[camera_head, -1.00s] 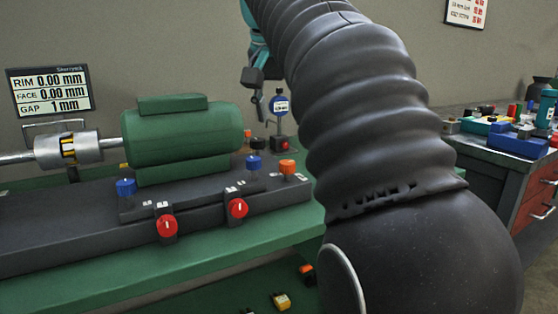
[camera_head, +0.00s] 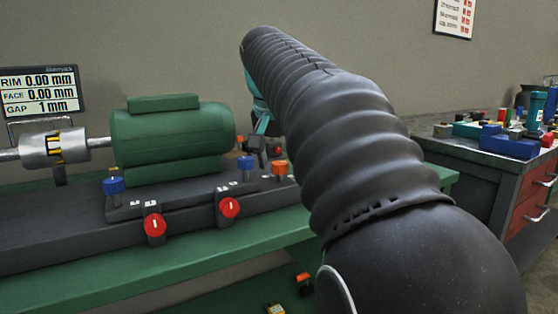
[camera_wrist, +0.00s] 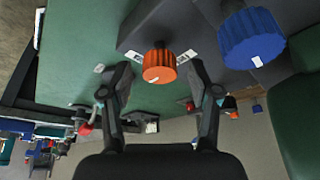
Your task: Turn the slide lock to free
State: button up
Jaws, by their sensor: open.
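No label for the slide lock is readable, so I cannot tell which knob it is. An orange knob (camera_head: 279,168) stands at the right end of the dark base under the green motor. In the wrist view the orange knob (camera_wrist: 158,65) appears between and beyond my gripper's fingers (camera_wrist: 161,76), which are apart and hold nothing. A white mark shows on its rim, with small white labels beside it. A blue knob (camera_wrist: 250,38) is to its right. In the head view my gripper (camera_head: 262,146) is just behind the orange knob, partly hidden by my arm.
Two red knobs (camera_head: 154,224) (camera_head: 229,207) are on the base's front side, with a blue knob (camera_head: 114,186) at its left. The green motor (camera_head: 172,140) is left of my gripper. A display (camera_head: 40,92) stands far left. A cluttered workbench (camera_head: 470,150) stands right.

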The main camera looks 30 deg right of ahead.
jog(key=c, duration=1.2)
jog(key=shift+o, duration=0.2)
jog(key=n+p, duration=0.1)
jog(key=n+t+y+p, duration=0.1)
jog(key=n, duration=0.1)
jog(key=shift+s+d+r+n, duration=0.1)
jog(key=shift+r+n, duration=0.05)
jog(key=shift+n, duration=0.15)
jog(key=n+y+p, duration=0.2)
jog(key=n+p, duration=0.1)
jog(key=n, duration=0.2)
jog(key=shift+d, duration=0.1)
jog(key=n+y+p, duration=0.2)
jog(key=n, duration=0.3)
jog(key=shift+d, duration=0.1)
jog(key=shift+n+g+y+p, duration=0.3)
jog(key=shift+n+g+y, duration=0.3)
jog(key=shift+n, duration=1.6)
